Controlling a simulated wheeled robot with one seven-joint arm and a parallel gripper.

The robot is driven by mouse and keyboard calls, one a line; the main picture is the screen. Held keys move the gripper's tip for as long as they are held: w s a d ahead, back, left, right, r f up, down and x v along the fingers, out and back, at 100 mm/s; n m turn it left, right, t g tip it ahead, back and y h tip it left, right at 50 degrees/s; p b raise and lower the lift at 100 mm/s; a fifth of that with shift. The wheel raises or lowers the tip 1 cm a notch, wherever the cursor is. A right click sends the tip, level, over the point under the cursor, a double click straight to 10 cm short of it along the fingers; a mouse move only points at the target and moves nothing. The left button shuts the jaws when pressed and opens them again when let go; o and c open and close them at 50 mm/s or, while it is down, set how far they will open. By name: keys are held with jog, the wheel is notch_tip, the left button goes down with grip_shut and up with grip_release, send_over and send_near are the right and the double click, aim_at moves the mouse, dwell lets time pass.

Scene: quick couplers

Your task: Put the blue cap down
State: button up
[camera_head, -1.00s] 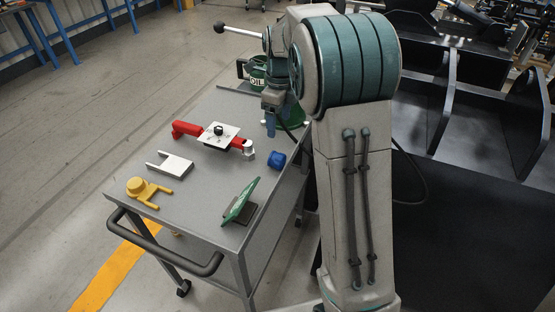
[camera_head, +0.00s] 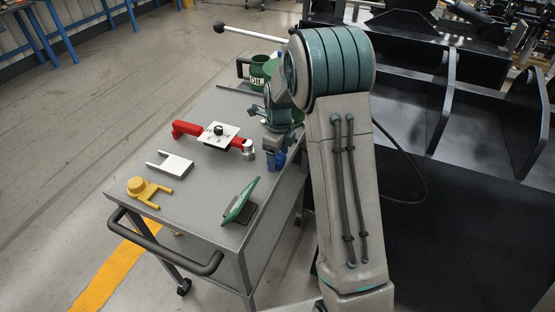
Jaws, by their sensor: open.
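The blue cap (camera_head: 281,159) is on the right side of the grey cart top, close to its right edge. It is partly hidden behind my gripper (camera_head: 271,167), which points down at it. The jaws are open. I cannot tell whether the fingers are around the cap or just beside it, or whether they touch it.
On the cart (camera_head: 215,185) are a red bar (camera_head: 187,129) with a white plate and silver end left of my gripper, a white forked piece (camera_head: 176,165), a yellow cap (camera_head: 138,186), a tilted green plate (camera_head: 240,200) and a green oil can (camera_head: 258,70) at the back.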

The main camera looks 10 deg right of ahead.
jog(key=shift+f, duration=0.2)
jog(key=c, duration=1.1)
jog(key=shift+c, duration=0.2)
